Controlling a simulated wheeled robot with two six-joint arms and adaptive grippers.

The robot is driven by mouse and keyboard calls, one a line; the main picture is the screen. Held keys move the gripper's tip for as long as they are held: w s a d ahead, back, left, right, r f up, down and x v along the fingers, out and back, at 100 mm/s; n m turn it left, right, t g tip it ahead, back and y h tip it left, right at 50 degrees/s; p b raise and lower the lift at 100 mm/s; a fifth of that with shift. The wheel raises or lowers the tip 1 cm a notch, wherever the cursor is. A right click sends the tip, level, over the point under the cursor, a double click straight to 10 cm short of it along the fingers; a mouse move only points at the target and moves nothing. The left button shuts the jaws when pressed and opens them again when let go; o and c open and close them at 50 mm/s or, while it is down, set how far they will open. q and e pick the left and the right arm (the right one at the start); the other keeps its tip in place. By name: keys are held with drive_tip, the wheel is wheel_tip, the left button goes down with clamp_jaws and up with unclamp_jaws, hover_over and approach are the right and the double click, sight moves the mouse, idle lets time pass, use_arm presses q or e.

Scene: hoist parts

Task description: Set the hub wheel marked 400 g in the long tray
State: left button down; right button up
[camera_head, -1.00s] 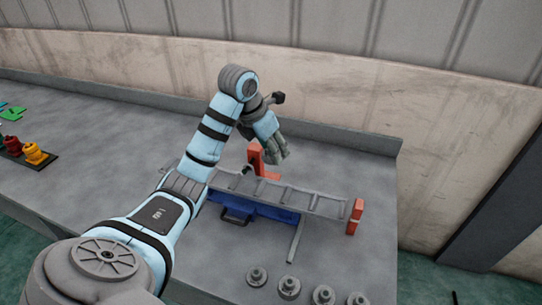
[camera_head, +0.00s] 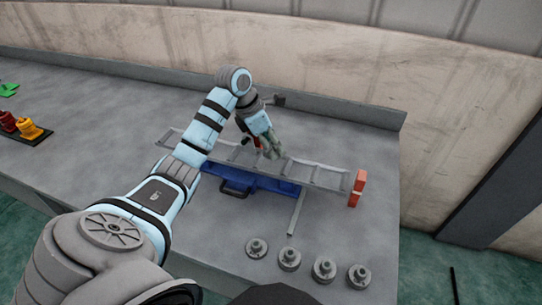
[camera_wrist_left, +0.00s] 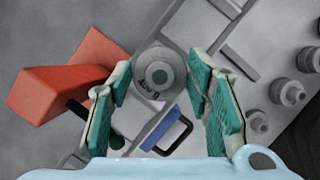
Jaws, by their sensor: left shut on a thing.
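The long tray (camera_head: 330,178) is grey, with crosswise dividers, and lies slanting across the bench. My left gripper (camera_head: 270,150) is over the middle of it, pointing down. In the left wrist view my left gripper (camera_wrist_left: 160,75) is shut on a round grey hub wheel (camera_wrist_left: 157,66). Dark lettering shows on its face, too small to read for certain. The tray (camera_wrist_left: 187,25) runs diagonally beneath the wheel; I cannot tell whether they touch. In the head view the fingers hide the held wheel. My right gripper is not in view.
Several grey hub wheels (camera_head: 290,258) stand in a row at the bench's front. A blue case (camera_head: 262,187) with a black handle lies against the tray's near side. An orange-red block (camera_head: 357,188) stands at the tray's right end; another orange-red part (camera_wrist_left: 60,88) is beside the gripper.

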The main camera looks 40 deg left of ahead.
use_arm(q)
wheel_tip(320, 180, down, 4)
drive_tip(key=shift+s+f, duration=0.1)
drive_tip(key=shift+f, duration=0.2)
drive_tip(key=shift+f, duration=0.1)
drive_tip(key=c, duration=0.8)
unclamp_jaws()
drive_tip(key=shift+c, duration=0.2)
drive_tip(key=shift+a+r, duration=0.1)
drive_tip(key=shift+r, duration=0.4)
drive_tip(key=v, duration=1.1)
